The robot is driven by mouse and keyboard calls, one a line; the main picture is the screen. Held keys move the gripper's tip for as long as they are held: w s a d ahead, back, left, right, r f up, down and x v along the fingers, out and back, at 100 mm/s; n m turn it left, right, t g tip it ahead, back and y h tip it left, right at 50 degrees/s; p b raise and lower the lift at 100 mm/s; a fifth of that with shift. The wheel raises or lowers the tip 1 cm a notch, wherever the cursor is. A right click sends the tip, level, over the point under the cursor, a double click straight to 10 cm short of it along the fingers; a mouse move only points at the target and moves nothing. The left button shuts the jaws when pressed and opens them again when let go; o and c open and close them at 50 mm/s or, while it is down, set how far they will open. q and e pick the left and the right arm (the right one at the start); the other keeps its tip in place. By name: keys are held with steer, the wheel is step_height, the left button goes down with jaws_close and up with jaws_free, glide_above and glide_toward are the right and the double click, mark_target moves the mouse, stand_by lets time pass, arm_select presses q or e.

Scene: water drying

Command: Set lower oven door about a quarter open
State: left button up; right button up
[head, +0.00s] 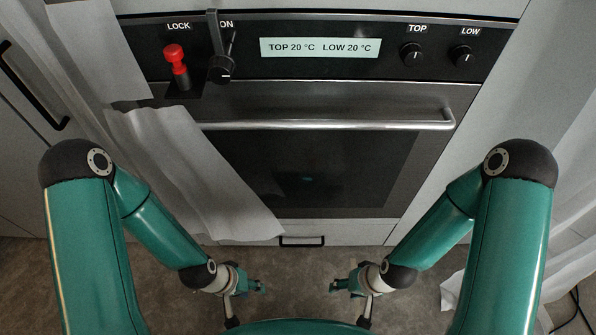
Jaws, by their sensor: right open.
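The oven door (400,160) with dark glass sits below the control panel and looks shut. Its silver bar handle (330,125) runs along the top edge. A pale cloth (190,175) covers the handle's left end and the door's lower left part. A red-topped LOCK lever (175,60) stands at the panel's left. My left gripper (262,287) is low in front of the oven, apart from the door, with its jaws too small to judge. My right gripper (333,286) is open and empty, level with it and also apart from the door.
The panel has an ON knob (222,70) with a dark upright strip, a display (320,48) reading 20 °C twice, and TOP (412,54) and LOW (463,55) knobs. A black drawer handle (302,241) lies below the door. White cloth and cables lie at right.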

steer(key=shift+c, duration=0.7)
steer(key=w+d+r+n+t+h+b, duration=0.1)
steer(key=w+r+n+t, duration=0.1)
steer(key=w+n, duration=0.35)
steer(key=w+d+r+n+t+b, duration=0.1)
steer(key=w+d+r+n, duration=0.15)
steer(key=n, duration=0.65)
steer(key=n+t+y+b, duration=0.3)
steer(key=n+t+b, duration=0.6)
steer(key=t+b, duration=0.2)
glide_toward(308, 128)
steer(key=d+f+v, duration=0.1)
steer(key=v, duration=0.4)
steer(key=p+x, duration=0.2)
steer(key=x, duration=0.3)
steer(key=p+x, duration=0.2)
steer(key=x, duration=0.4)
steer(key=a+r+p+x, duration=0.1)
steer(key=p+x, duration=0.1)
steer(key=x, duration=0.3)
steer(key=shift+w+a, duration=0.1)
steer(key=shift+w, duration=0.1)
